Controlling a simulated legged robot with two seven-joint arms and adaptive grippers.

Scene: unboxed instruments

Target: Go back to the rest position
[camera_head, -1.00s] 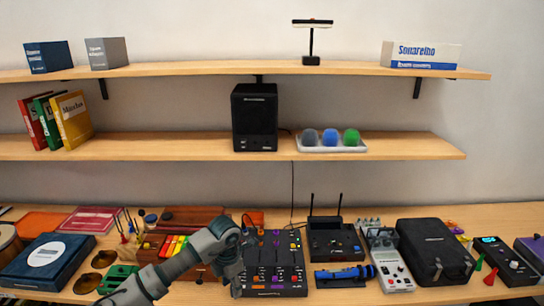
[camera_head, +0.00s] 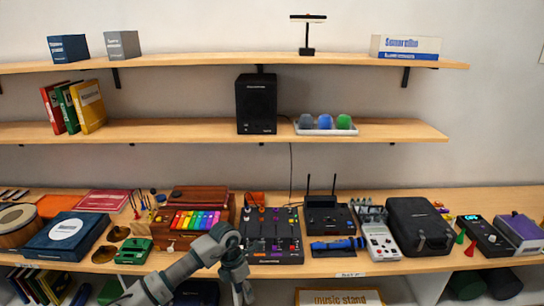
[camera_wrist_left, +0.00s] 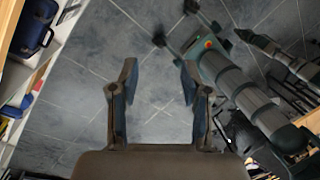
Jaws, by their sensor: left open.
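My left gripper (camera_head: 240,287) hangs at the bottom of the head view, in front of the table edge and below the black mixer (camera_head: 272,236). It holds nothing. In the left wrist view its two fingers (camera_wrist_left: 152,95) stand apart with only grey tiled floor (camera_wrist_left: 150,60) between them. My right gripper is not in the head view. Parts of my own body show at the right of the left wrist view.
The table (camera_head: 380,267) holds a colourful xylophone (camera_head: 195,220), a blue box (camera_head: 66,236), a black case (camera_head: 420,226) and a black router (camera_head: 328,218). Shelves (camera_head: 200,129) hang above. Below the table is a lower shelf with a music stand box (camera_head: 338,297).

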